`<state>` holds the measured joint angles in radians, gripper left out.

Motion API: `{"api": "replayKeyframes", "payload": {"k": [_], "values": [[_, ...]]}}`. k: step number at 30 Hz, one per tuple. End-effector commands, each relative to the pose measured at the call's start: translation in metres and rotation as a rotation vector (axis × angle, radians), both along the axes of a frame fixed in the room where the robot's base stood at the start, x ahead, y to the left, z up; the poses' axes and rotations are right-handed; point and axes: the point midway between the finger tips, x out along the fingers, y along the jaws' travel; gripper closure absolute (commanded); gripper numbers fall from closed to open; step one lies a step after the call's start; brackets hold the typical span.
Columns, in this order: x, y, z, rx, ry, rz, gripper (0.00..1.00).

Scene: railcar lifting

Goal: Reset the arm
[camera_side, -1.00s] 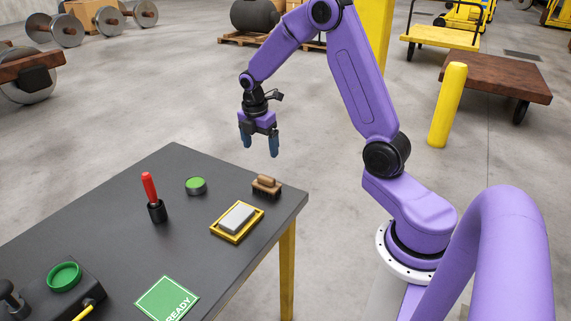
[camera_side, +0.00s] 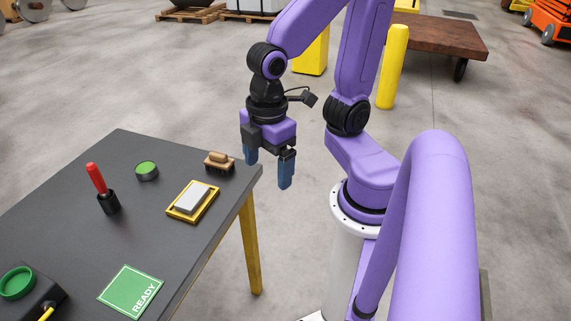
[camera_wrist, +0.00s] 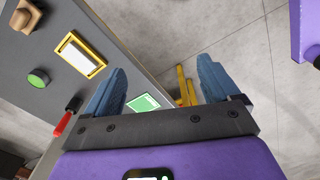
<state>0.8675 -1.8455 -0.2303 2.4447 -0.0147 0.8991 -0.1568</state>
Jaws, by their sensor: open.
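My gripper (camera_side: 268,169) hangs open and empty, fingers pointing down, just off the right corner of the dark table (camera_side: 60,215) in the side view. The wrist view shows its two blue fingers (camera_wrist: 163,78) spread apart with nothing between them. The wooden-handled brush (camera_side: 219,162) on the table is the closest item to the left of the fingers. My purple arm is bent above its white base.
On the table stand a yellow tray with a grey block (camera_side: 193,201), a green button (camera_side: 147,170), a red-handled tool in a black holder (camera_side: 103,190), a green READY card (camera_side: 131,291) and a green ring (camera_side: 17,282). A yellow post (camera_side: 392,66) and brown cart (camera_side: 440,37) stand behind.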

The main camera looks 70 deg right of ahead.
Motion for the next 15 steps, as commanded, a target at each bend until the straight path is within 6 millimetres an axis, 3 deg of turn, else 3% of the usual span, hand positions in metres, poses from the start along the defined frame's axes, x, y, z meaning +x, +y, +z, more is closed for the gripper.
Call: {"api": "replayKeyframes", "payload": {"k": [3, 6, 15], "values": [[-0.023, -0.003, 0.0, 0.009, 0.007, -0.024, 0.11], [-0.032, -0.005, 0.0, 0.011, 0.013, -0.04, 0.11], [-0.035, -0.006, 0.0, 0.011, 0.014, -0.048, 0.11]]}}
